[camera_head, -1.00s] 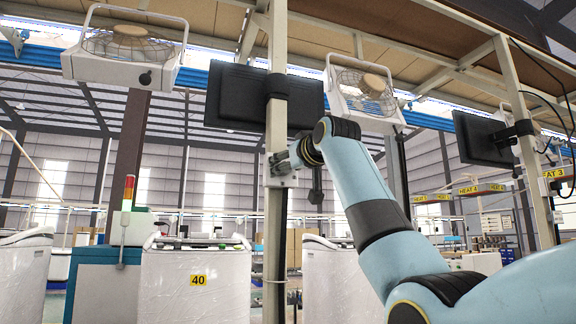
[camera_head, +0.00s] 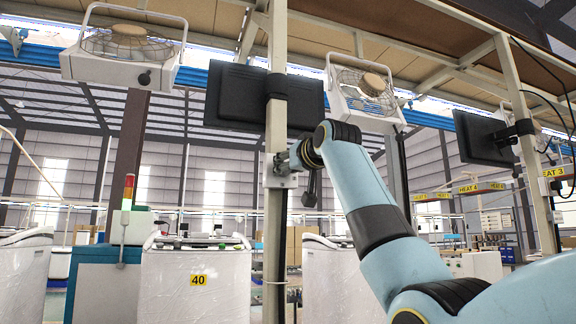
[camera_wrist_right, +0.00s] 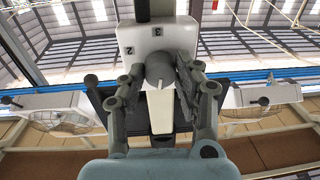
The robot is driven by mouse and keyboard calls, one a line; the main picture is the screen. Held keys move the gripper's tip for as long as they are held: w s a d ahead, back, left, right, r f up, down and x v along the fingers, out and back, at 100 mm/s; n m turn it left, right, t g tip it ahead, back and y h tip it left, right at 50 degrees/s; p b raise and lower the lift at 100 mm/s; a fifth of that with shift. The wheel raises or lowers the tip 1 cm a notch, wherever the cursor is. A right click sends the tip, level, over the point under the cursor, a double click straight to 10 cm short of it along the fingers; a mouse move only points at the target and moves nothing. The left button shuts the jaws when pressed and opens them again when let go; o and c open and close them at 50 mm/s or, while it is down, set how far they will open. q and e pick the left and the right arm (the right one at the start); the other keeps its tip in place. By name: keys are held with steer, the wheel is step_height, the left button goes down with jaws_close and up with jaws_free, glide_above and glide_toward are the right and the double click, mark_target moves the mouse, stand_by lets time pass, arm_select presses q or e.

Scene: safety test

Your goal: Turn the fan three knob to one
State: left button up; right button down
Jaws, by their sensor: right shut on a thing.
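A white switch box (camera_head: 279,170) is fixed to the beige post, below the black screen. In the right wrist view the box (camera_wrist_right: 150,38) shows the labels 3 and 2, appearing turned over. In the head view my right gripper (camera_head: 294,160) is at the box, and the knob is hidden. The label 1 is not visible. My left gripper is not in view.
The post (camera_head: 276,120) carries a black screen (camera_head: 238,96) just above the box. Caged fans (camera_head: 122,48) hang overhead, one (camera_head: 364,98) above my right arm. White wrapped machines (camera_head: 195,282) stand below, one marked 40.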

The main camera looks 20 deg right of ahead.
steer(key=shift+m+h+p, duration=0.4)
steer(key=shift+m+p, duration=1.95)
steer(key=shift+m, duration=2.75)
steer(key=c, duration=0.9)
jaws_free()
steer(key=shift+c, duration=0.2)
steer(key=shift+f, duration=0.1)
steer(key=s, duration=1.2)
steer(key=shift+d+f, duration=0.35)
steer(key=shift+d, duration=0.1)
